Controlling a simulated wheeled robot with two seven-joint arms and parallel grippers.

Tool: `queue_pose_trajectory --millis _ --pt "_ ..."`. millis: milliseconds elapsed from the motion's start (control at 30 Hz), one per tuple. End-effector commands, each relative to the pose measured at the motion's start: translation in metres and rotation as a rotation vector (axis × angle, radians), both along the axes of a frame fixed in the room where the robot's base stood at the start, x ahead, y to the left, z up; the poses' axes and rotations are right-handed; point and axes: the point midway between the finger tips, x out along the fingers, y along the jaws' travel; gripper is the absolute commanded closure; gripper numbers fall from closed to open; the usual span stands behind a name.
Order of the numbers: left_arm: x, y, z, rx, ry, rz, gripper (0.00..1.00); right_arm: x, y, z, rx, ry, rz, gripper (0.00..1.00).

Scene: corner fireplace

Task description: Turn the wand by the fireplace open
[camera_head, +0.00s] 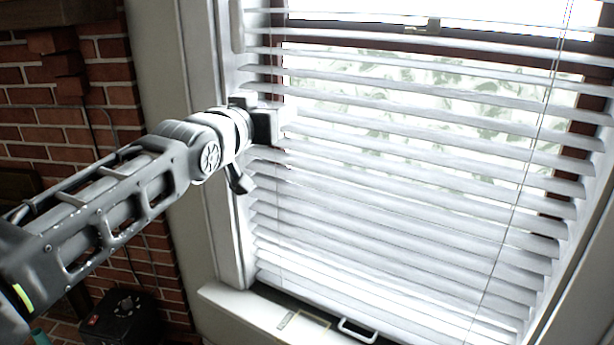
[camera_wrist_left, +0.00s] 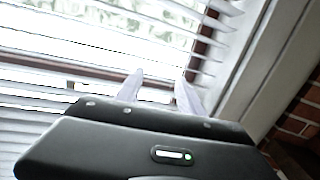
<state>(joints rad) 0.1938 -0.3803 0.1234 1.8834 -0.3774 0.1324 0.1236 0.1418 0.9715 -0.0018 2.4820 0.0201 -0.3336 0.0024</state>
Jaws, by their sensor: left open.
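White horizontal blinds (camera_head: 400,215) hang in the window; their upper slats are spaced apart and the lower ones look more closed. My left gripper (camera_head: 281,122) is at the left side of the blinds, close to the slats. In the left wrist view its two pale fingers (camera_wrist_left: 161,90) stand apart with slats (camera_wrist_left: 60,80) behind them. I cannot make out the wand on the fireplace side; it may be hidden behind my gripper or too thin to tell. I cannot tell whether the fingers are around it. My right gripper is not in view.
A brick wall (camera_head: 108,72) is at the left, beyond the pale window trim (camera_head: 170,75). A thin cord (camera_head: 524,175) hangs at the right of the blinds. The white sill (camera_head: 235,308) has a handle (camera_head: 357,331) near it. A dark box (camera_head: 122,320) stands low at the left.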

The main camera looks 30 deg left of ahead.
Motion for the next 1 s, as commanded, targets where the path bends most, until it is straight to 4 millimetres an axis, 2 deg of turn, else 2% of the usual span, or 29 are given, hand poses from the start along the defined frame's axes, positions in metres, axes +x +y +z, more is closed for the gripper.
queue_pose_trajectory --millis 300,600,800,1000 --pt "0.028 -0.018 -0.062 -0.043 0.071 -0.046 0.55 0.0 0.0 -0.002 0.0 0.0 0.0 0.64" --pt "0.047 -0.035 -0.117 -0.081 0.134 -0.078 0.55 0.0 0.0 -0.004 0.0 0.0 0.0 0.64" --pt "0.052 -0.042 -0.138 -0.096 0.158 -0.089 0.55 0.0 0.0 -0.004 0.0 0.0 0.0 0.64" --pt "0.053 -0.043 -0.144 -0.1 0.165 -0.092 0.55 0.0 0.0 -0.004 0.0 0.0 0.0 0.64"
